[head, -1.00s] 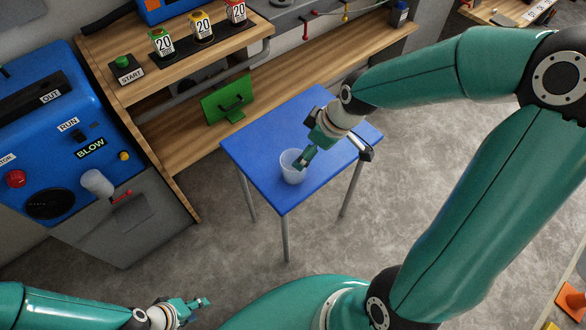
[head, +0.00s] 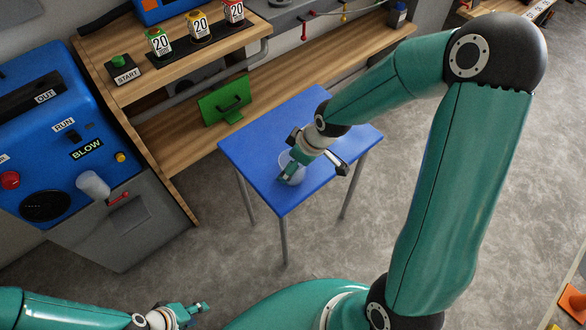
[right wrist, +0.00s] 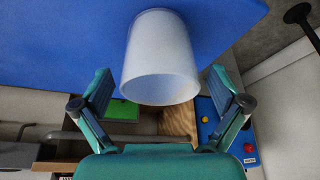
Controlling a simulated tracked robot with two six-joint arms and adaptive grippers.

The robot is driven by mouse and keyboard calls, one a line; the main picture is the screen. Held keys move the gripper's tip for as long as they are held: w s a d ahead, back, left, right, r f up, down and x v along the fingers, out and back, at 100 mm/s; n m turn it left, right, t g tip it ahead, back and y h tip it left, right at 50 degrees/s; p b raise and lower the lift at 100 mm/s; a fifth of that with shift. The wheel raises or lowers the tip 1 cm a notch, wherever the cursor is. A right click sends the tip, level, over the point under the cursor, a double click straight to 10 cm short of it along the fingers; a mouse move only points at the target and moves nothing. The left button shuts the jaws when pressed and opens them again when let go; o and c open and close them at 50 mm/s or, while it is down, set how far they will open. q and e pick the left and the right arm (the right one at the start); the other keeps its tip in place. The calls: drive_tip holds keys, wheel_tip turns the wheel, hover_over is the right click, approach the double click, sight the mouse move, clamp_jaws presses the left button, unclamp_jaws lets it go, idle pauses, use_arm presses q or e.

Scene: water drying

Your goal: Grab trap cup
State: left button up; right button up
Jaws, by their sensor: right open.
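A translucent whitish cup (head: 297,178) stands on the blue table (head: 265,130) near its front left edge, partly hidden by my right gripper. My right gripper (head: 287,170) is at the cup, coming from above and the right. In the right wrist view the cup (right wrist: 160,60) lies between the two spread fingers of my right gripper (right wrist: 160,92), with a visible gap on each side. Its round mouth faces the camera. My left gripper (head: 203,312) hangs at the lower left, away from the table, empty, with its fingers apart.
A wooden shelf unit (head: 190,145) behind the table holds a START button (head: 121,68), several labelled timers and a green panel (head: 225,100). The floor around the table is clear.

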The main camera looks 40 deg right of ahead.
drive_tip(key=c, duration=1.2)
drive_tip(key=shift+o, duration=0.2)
